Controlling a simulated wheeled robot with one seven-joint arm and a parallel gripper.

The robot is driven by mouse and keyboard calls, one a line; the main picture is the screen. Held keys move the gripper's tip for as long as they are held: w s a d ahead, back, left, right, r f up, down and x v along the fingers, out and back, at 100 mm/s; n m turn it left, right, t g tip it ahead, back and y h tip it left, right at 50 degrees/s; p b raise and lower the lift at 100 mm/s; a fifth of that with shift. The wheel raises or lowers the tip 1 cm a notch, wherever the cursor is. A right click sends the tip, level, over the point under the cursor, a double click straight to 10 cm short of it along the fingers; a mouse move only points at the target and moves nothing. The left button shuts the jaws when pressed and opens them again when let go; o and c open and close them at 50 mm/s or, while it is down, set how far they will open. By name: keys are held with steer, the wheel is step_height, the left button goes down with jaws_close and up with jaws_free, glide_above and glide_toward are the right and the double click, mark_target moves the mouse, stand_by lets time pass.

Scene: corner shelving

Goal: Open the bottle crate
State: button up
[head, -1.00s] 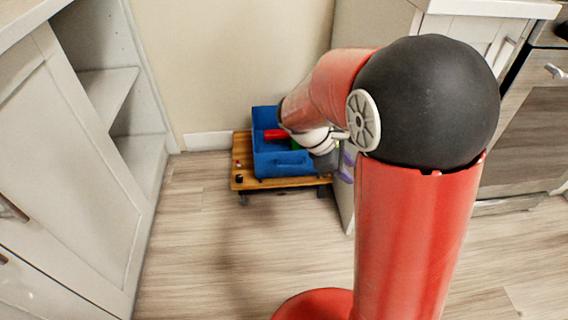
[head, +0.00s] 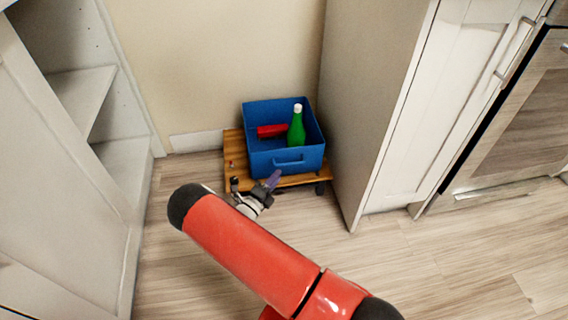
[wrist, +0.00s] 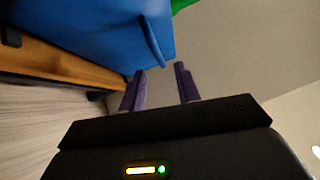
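The blue bottle crate (head: 262,160) sits on a low wooden wheeled board by the wall, with a handle (head: 289,162) on its front face. A green bottle (head: 297,128) stands in it and a red object (head: 271,131) lies inside. My gripper (head: 272,181) is just in front of the crate's front face, low and left of the handle. In the wrist view my gripper (wrist: 160,82) has its two purple fingers apart with nothing between them. The crate (wrist: 110,32) and its handle (wrist: 153,42) are just beyond the fingertips. Contact with the handle cannot be told.
The wooden board (head: 233,150) carries small items at its left. A tall cabinet (head: 372,110) stands close on the right, and open shelving (head: 90,100) is on the left. The floor (head: 450,255) in front is clear.

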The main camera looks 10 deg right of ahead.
mark_target(287, 164)
steer(key=x, duration=0.7)
steer(key=shift+w+d, duration=0.2)
steer(key=shift+w, duration=0.1)
jaws_close()
